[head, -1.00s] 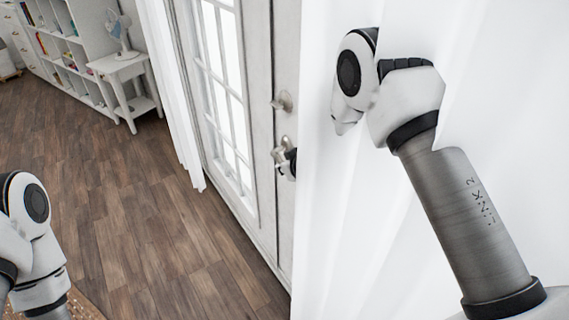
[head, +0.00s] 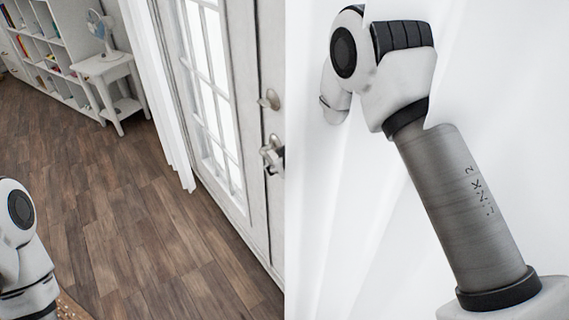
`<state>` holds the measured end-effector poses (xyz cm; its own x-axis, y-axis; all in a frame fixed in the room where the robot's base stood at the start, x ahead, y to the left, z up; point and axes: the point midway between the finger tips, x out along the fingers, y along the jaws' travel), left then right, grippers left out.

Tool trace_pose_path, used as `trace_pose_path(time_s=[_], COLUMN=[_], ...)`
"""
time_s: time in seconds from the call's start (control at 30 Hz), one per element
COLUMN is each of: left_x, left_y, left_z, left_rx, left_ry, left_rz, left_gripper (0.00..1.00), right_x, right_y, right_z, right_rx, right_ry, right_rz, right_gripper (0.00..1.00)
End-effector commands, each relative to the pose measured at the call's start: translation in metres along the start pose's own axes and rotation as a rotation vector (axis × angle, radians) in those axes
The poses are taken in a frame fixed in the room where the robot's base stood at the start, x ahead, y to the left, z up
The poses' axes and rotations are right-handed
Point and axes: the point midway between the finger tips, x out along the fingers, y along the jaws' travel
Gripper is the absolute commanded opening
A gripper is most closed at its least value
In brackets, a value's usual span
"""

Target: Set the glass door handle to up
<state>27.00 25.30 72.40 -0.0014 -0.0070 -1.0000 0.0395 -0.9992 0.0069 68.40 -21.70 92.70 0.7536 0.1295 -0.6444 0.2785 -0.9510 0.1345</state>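The glass door (head: 236,150) is a white door with panes, left of the middle in the head view. A silver door handle (head: 270,154) sits on its right stile, at the edge of the white curtain. A smaller silver fitting (head: 268,99) is above it. Dark parts beside the lower handle may belong to my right gripper, but the curtain hides most of that spot. I cannot tell whether anything touches the handle or at what angle its lever stands. My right arm's elbow is in front of the curtain. My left gripper is out of view.
A white curtain (head: 330,230) fills the right side, around my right arm. Another curtain (head: 158,90) hangs left of the door. A small white table (head: 105,68) with a fan (head: 103,30) and shelves stand at the upper left. The wooden floor (head: 130,200) is clear.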

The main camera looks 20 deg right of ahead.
Motion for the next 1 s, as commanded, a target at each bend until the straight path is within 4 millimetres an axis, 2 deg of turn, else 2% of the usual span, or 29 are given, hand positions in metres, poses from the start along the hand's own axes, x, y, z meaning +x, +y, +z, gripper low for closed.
trace_pose_path(time_s=[0.2, 0.3, 0.4, 1.0], left_x=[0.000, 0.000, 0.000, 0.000], left_y=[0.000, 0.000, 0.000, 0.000], left_z=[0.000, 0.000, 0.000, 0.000], left_rx=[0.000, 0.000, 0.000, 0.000], left_ry=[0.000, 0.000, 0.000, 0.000], left_rz=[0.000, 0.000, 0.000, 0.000], left_gripper=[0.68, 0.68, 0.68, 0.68], right_x=[-0.058, -0.077, -0.088, -0.090], right_y=[0.001, 0.001, 0.000, 0.000], right_z=[-0.001, -0.001, 0.000, 0.000], right_rx=[0.001, 0.001, 0.001, -0.001], right_ry=[0.001, 0.001, 0.000, 0.000], right_rz=[0.001, 0.001, 0.000, 0.000], right_gripper=[0.41, 0.41, 0.41, 0.41])
